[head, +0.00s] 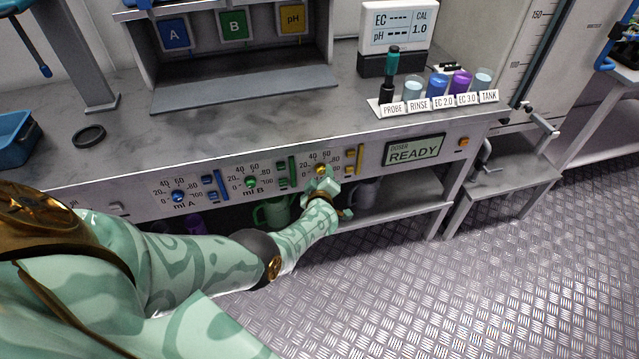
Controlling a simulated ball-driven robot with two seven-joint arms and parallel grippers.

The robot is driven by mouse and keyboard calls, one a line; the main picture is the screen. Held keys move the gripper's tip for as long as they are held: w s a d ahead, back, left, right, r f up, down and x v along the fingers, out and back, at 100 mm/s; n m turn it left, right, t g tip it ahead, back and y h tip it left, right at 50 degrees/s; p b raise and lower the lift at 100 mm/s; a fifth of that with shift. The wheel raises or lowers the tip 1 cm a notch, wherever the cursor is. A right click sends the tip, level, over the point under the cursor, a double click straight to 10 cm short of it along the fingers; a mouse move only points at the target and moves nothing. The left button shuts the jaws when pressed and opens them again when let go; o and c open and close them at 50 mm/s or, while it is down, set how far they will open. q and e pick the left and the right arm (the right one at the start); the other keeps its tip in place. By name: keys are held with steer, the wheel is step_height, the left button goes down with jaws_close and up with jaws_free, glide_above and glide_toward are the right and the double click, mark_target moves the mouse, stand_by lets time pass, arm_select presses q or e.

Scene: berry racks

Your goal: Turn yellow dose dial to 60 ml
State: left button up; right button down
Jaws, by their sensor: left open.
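The yellow dose dial (320,169) is on the front panel of the bench, the rightmost of three dials, with a number scale printed around it. My left gripper (325,184) is open just below and in front of the yellow dial, its fingers pointing at it. The gripper partly covers the dial's lower side, and I cannot tell whether it touches the dial. The pointer's setting is too small to read. My right gripper is not in view.
A blue dial (178,196) and a green dial (250,182) sit to the left on the same panel. A yellow lever (354,160) is close on the right, then a display (414,150) reading READY. A grey shelf (400,195) lies below.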

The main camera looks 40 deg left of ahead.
arm_select(q)
steer(key=p+v, duration=0.8)
steer(key=v, duration=0.6)
steer(key=shift+s+d, duration=0.25)
steer(key=shift+s, duration=0.05)
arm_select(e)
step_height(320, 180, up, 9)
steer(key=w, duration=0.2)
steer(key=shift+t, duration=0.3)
arm_select(q)
steer(key=shift+r, duration=0.15)
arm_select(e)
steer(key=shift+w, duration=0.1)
